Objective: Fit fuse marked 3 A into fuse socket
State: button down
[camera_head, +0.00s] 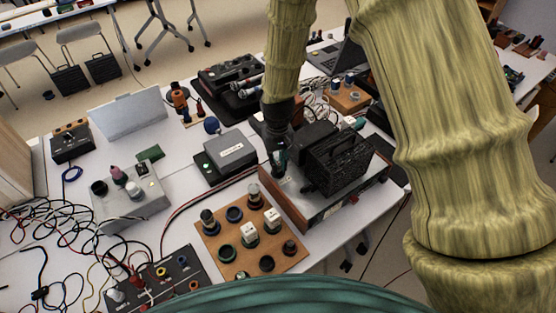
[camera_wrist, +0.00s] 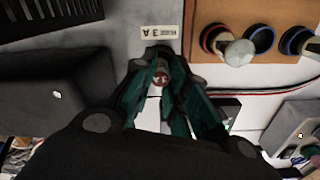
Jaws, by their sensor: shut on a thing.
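My gripper (camera_head: 279,163) points down at the left end of a metal-topped device (camera_head: 318,208) with black finned blocks. In the wrist view, its teal fingers (camera_wrist: 163,62) are shut on a small part with a brownish, round end (camera_wrist: 161,77), which looks like the fuse. The fuse socket cannot be made out; the fingers cover the spot by the label. I cannot tell whether the held part touches the panel or sits in a socket.
A wooden board (camera_head: 212,262) with several round holders and white cubes stands in front of the device. Black finned blocks (camera_head: 337,160) rise close beside my gripper on the right. A grey box (camera_head: 230,151) stands to the left, with red and black cables running between.

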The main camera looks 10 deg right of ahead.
aim_at(278, 163)
jog(key=shift+f, duration=0.3)
jog(key=c, duration=1.4)
grip_release()
jog(key=shift+r, duration=0.15)
notch_tip(278, 163, up, 12)
jog(key=b, duration=0.3)
jog(key=shift+r, duration=0.25)
